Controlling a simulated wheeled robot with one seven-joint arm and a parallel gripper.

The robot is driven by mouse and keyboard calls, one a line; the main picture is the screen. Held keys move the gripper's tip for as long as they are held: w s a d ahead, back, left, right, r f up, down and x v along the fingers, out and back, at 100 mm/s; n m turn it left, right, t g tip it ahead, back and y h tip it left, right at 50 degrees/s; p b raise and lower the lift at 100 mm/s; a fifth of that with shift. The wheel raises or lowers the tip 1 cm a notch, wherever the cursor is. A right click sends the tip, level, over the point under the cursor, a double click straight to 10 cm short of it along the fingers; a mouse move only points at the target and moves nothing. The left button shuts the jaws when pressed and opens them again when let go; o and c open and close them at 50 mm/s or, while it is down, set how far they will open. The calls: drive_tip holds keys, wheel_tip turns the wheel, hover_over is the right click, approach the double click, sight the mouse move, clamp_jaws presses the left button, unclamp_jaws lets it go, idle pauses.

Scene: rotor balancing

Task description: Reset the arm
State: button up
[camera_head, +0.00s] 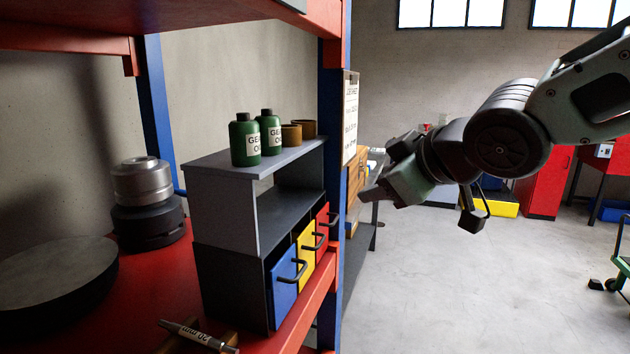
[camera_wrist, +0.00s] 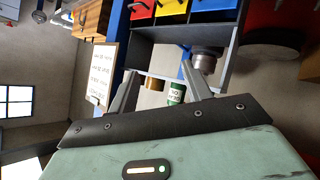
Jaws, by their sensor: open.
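My gripper (camera_head: 364,194) is at the end of my raised arm, to the right of the red and blue shelf frame in the head view. In the wrist view my gripper (camera_wrist: 160,68) has its two fingers apart with nothing held between them. Past the fingers, a green bottle (camera_wrist: 176,94) and a brown cup (camera_wrist: 154,84) show. They look some way off, and the wrist picture is turned over.
A grey shelf unit (camera_head: 222,172) bears two green gear oil bottles (camera_head: 245,140) and brown cups (camera_head: 291,135). Blue (camera_head: 287,282), yellow and red drawers sit below. A metal cylinder (camera_head: 142,181) stands left. A sheet hangs on the blue post. Open floor lies right.

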drive_tip(key=s+d+f+m+g+h, duration=0.1)
drive_tip(key=s+f+g+h, duration=0.1)
drive_tip(key=s+f+g, duration=0.3)
drive_tip(key=s+d+f+m+g+h, duration=0.2)
drive_tip(key=s+f+g, duration=0.3)
drive_tip(key=s+f, duration=0.8)
drive_tip(key=s, duration=0.7)
drive_tip(key=shift+s+d+f+g+h, duration=0.2)
drive_tip(key=shift+s+d+g+h, duration=0.1)
drive_tip(key=shift+s+h, duration=0.1)
